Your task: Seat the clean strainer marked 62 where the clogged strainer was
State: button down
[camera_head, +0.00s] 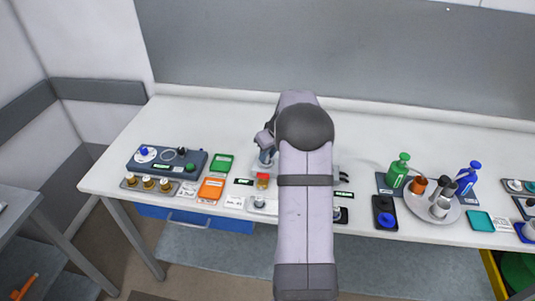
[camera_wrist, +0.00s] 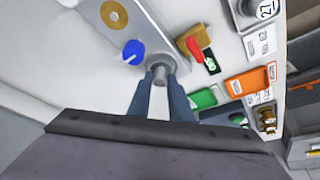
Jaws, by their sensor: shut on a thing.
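My gripper (camera_wrist: 163,98) is shut on a small grey metal cylinder (camera_wrist: 159,74), seen end-on between the blue-grey fingers in the wrist view. The cylinder is at the near end of a long grey metal body (camera_wrist: 141,25) with a brass ring and a blue knob (camera_wrist: 133,52). I cannot tell whether the cylinder is seated in that body or only in front of it. No 62 mark is legible on it. In the head view my gripper (camera_head: 266,159) is above the bench, left of my arm, which hides much of the grey body. I cannot identify the clogged strainer.
A red-topped brass part (camera_wrist: 195,42) stands close right of the fingers. Green (camera_head: 222,163) and orange (camera_head: 212,190) trays lie left, beside a dark panel (camera_head: 190,161) with knobs. Green (camera_head: 398,170) and blue bottles and a round tray (camera_head: 425,203) stand right. The bench's back is clear.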

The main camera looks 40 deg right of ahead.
jog(key=shift+f+b, duration=0.2)
jog(key=shift+b, duration=0.1)
dwell(0.5)
jog(key=c, duration=1.5)
grip_release()
jog(key=shift+c, duration=0.2)
jog(key=o, duration=0.3)
jog(key=shift+o, duration=0.2)
jog(key=shift+r, duration=0.2)
jog(key=shift+r+p, duration=0.8)
jog(key=shift+r, duration=0.25)
